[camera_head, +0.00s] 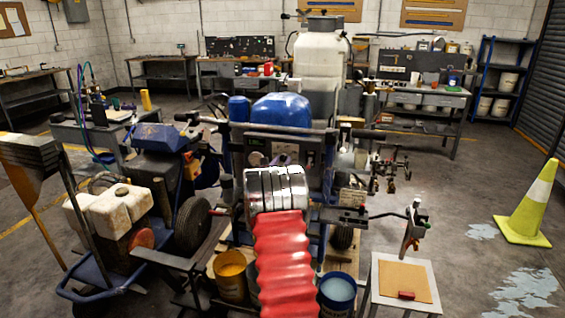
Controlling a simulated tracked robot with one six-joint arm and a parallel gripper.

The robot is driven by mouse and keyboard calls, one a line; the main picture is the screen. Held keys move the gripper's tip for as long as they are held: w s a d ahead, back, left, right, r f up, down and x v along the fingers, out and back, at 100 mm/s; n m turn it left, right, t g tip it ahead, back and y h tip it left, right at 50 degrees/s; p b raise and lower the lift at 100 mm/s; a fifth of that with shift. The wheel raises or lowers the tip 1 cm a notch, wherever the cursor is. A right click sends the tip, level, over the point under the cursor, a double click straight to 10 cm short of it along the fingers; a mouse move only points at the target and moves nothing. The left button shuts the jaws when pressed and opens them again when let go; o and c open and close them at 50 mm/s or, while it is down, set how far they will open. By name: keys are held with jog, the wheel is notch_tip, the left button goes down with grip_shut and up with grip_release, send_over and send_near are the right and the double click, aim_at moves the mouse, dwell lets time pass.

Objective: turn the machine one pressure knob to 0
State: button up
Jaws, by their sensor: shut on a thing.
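A line striper (282,108) with a blue hood and a white tank (320,55) stands in the middle, facing me. Its dark front panel (262,146) shows under the handlebar, with small controls too small to read. I cannot pick out the pressure knob or its setting. My red-sleeved arm with silver rings reaches forward from the bottom middle and covers the panel's lower part. My gripper is hidden beyond the silver rings, so neither its fingers nor anything between them shows.
A second machine (158,140) with a wheel stands close on the left. An orange-yellow bucket (231,270) and a blue bucket (337,292) flank my arm low down. A small stand (403,282) is at right. A yellow cone (530,205) stands far right; floor before it is open.

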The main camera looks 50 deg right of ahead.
jog(key=shift+w+d+r, duration=0.1)
jog(key=shift+w, duration=0.05)
jog(key=shift+c, duration=1)
jog(key=shift+a, duration=0.2)
jog(key=shift+w+a+n, duration=0.1)
jog(key=shift+n, duration=0.3)
